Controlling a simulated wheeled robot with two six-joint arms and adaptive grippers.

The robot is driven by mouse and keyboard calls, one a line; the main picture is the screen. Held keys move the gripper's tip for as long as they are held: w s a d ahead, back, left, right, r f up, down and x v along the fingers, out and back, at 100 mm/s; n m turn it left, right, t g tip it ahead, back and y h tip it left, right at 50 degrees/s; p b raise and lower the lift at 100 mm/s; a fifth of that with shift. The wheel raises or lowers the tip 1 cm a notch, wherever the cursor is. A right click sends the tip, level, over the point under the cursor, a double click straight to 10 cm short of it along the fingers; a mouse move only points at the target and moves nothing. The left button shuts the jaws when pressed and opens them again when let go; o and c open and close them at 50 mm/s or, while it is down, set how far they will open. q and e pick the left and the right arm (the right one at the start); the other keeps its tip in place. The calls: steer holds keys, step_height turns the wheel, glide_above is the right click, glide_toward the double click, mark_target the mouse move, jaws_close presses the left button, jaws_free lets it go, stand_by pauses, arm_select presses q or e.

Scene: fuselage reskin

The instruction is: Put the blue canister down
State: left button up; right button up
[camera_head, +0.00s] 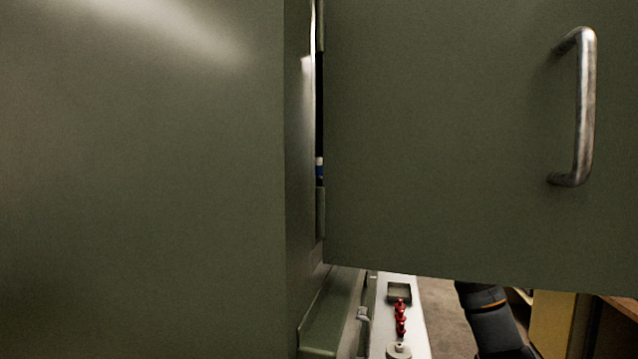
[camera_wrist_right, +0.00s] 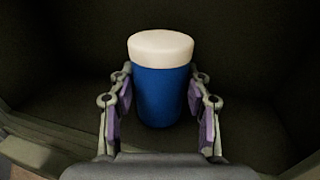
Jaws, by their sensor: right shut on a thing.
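In the right wrist view, the blue canister (camera_wrist_right: 162,95) with a white lid stands upright between the fingers of my right gripper (camera_wrist_right: 160,108). The purple pads are at both its sides, and the gripper is shut on it. A dark surface lies behind and below the canister; I cannot tell whether its base touches it. In the head view, a small strip of blue and white (camera_head: 320,168) shows through the gap by the door hinge. My right arm goes out of sight behind the door, so that gripper is hidden there. My left gripper is in neither view.
A green cabinet side (camera_head: 150,190) fills the left of the head view. Its open door (camera_head: 450,150) with a metal handle (camera_head: 584,110) covers the right. Below are a pale surface (camera_head: 412,320) with red items (camera_head: 401,316), and a strip of floor.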

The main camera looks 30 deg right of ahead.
steer(key=shift+a, duration=0.15)
steer(key=o, duration=0.9)
steer(key=shift+f, duration=0.15)
steer(key=o, duration=0.4)
steer(key=shift+o, duration=0.2)
steer(key=shift+r, duration=0.3)
steer(key=b+v, duration=0.1)
steer(key=v, duration=0.2)
steer(key=b+v, duration=0.1)
steer(key=shift+s+d+f+b, duration=0.2)
steer(key=shift+d+f+b, duration=0.1)
steer(key=shift+b, duration=0.05)
steer(key=b+v, duration=0.1)
steer(key=v, duration=0.6)
steer(key=shift+s+r, duration=0.15)
steer(key=shift+r, duration=0.1)
